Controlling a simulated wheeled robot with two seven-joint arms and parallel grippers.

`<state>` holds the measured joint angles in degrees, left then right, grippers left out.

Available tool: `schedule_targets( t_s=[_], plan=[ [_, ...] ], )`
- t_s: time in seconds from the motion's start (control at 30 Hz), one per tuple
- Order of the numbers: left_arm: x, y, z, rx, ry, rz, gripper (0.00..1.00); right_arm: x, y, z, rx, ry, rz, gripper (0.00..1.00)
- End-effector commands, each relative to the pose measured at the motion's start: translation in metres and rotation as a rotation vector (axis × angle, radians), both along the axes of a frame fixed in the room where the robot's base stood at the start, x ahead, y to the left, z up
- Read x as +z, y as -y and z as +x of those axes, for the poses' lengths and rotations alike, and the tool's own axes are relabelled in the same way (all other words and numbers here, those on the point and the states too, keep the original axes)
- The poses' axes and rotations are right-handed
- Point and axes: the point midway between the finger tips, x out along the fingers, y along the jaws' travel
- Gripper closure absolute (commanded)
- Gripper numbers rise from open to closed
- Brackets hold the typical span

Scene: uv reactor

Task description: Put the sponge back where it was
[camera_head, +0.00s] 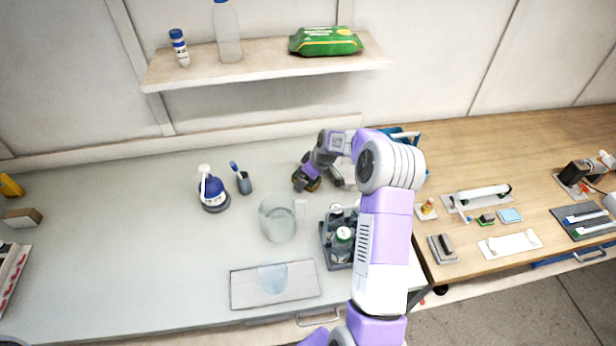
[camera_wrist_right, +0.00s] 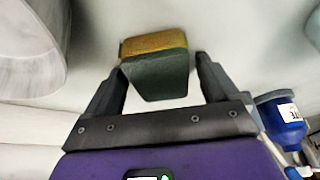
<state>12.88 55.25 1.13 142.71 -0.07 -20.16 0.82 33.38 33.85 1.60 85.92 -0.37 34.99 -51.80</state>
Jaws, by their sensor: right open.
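The sponge (camera_wrist_right: 153,66), with a yellow layer and a dark green layer, rests on the pale counter in the right wrist view. It lies between the two spread fingers of my right gripper (camera_wrist_right: 159,66), with visible gaps at its sides. In the head view my right gripper (camera_head: 306,181) is low over the counter near the back wall, and only a small yellowish bit of the sponge (camera_head: 314,184) shows beside it. My left gripper is not in view.
A shelf (camera_head: 265,66) hangs above at the back. A wooden bench (camera_head: 470,150) adjoins at right. The counter's left middle is clear.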

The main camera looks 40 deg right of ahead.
Motion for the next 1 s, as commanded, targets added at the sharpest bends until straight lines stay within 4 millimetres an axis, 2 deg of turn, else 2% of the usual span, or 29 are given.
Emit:
schedule_targets(
  t_s=[0.17,0.4,0.6,0.77,1.0],
  plan=[
    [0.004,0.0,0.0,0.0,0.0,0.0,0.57,0.019,0.003,-0.005,-0.002,0.004,-0.003,0.12],
    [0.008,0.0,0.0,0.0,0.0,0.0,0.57,0.068,0.008,-0.025,-0.002,0.004,-0.003,0.12],
    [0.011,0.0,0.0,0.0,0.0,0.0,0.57,0.1,0.012,-0.038,-0.001,0.001,-0.002,0.12],
    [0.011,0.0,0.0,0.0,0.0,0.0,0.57,0.112,0.013,-0.043,0.0,0.0,0.0,0.12],
    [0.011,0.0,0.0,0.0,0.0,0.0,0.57,0.114,0.013,-0.044,0.0,0.0,0.0,0.12]
  ],
)
